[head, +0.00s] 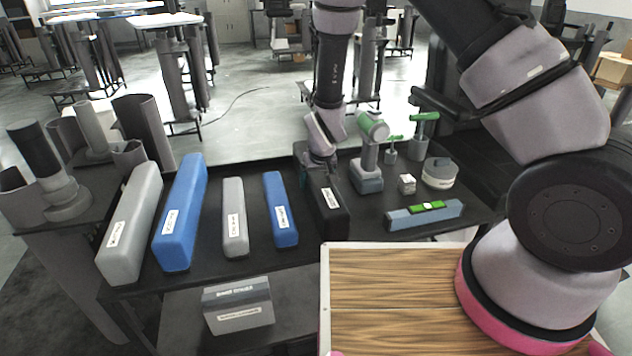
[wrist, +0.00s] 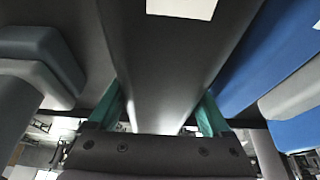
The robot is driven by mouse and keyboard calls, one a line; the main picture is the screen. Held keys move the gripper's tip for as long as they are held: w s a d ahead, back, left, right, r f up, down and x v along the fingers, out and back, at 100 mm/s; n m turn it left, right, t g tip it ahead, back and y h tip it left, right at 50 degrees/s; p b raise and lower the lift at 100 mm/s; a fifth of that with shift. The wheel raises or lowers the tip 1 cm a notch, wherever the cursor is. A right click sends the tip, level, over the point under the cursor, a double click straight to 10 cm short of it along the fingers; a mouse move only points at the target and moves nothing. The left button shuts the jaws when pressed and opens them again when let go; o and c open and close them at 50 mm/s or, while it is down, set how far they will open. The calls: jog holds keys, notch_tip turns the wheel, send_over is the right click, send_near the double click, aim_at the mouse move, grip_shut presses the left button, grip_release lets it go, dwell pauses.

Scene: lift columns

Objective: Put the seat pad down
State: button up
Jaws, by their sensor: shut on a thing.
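The seat pad (head: 326,206) is a long black block with a white label. It is in the middle of the head view, in line with the other long pads on the dark table (head: 350,232). My gripper (head: 317,168) is at its far end, shut on it. In the wrist view, the dark pad (wrist: 165,60) lies between my two teal fingers (wrist: 163,110), one on each side. I cannot tell whether the pad's underside touches the table.
Blue pads (head: 281,210) (head: 180,215) and grey pads (head: 234,218) (head: 130,225) lie to the left. A drill (head: 368,160), a level (head: 425,214) and a round container (head: 439,173) are to the right. A wooden top (head: 390,290) is in front; a grey box (head: 238,306) sits lower.

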jog(key=shift+f, duration=0.1)
jog(key=o, duration=1.3)
jog(key=shift+o, duration=0.2)
jog(key=v, duration=1.2)
jog(key=s+d+r+m+y, duration=0.1)
jog(key=d+r+m, duration=0.1)
jog(key=d+r, duration=0.7)
jog(key=s+d+r+m+y, duration=0.15)
jog(key=d+r, duration=0.35)
jog(key=r, duration=0.8)
jog(key=s+d+r+m+t+h, duration=0.1)
jog(key=s+d+r+m+t, duration=0.2)
jog(key=s+d+r, duration=0.8)
jog(key=s+m, duration=0.1)
jog(key=s, duration=0.1)
jog(key=shift+s+r+h, duration=0.3)
jog(key=shift+s+h, duration=0.05)
